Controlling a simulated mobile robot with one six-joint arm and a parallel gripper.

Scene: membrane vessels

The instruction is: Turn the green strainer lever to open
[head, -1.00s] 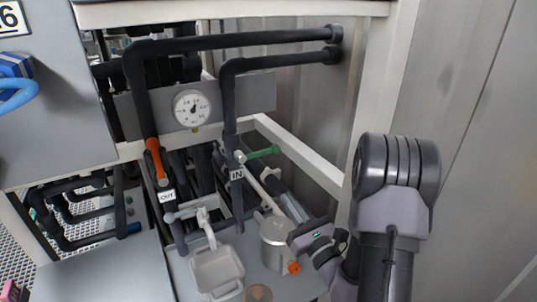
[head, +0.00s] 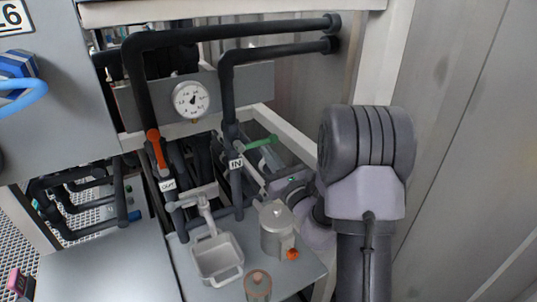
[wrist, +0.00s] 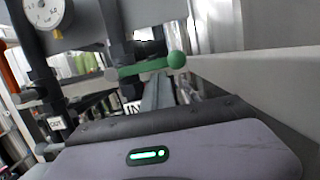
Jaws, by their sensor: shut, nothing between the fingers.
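The green lever (head: 262,142) sticks out to the right from the dark vertical pipe with the IN label (head: 236,163). It points right and slightly up. In the wrist view the lever (wrist: 150,66) runs across the upper middle, with a round green knob at its right end. My gripper (wrist: 158,78) is shut and empty, its narrow grey fingers pointing at the lever from below. The fingertips are close under the lever near its knob; whether they touch it I cannot tell. In the head view my arm partly hides the gripper.
An orange lever (head: 156,148) sits on the left pipe, above the OUT label (head: 167,185). A round gauge (head: 191,99) is on the grey panel. A metal canister (head: 277,230) and a pale tray (head: 217,257) stand below. A pale frame beam (head: 285,133) runs behind the lever.

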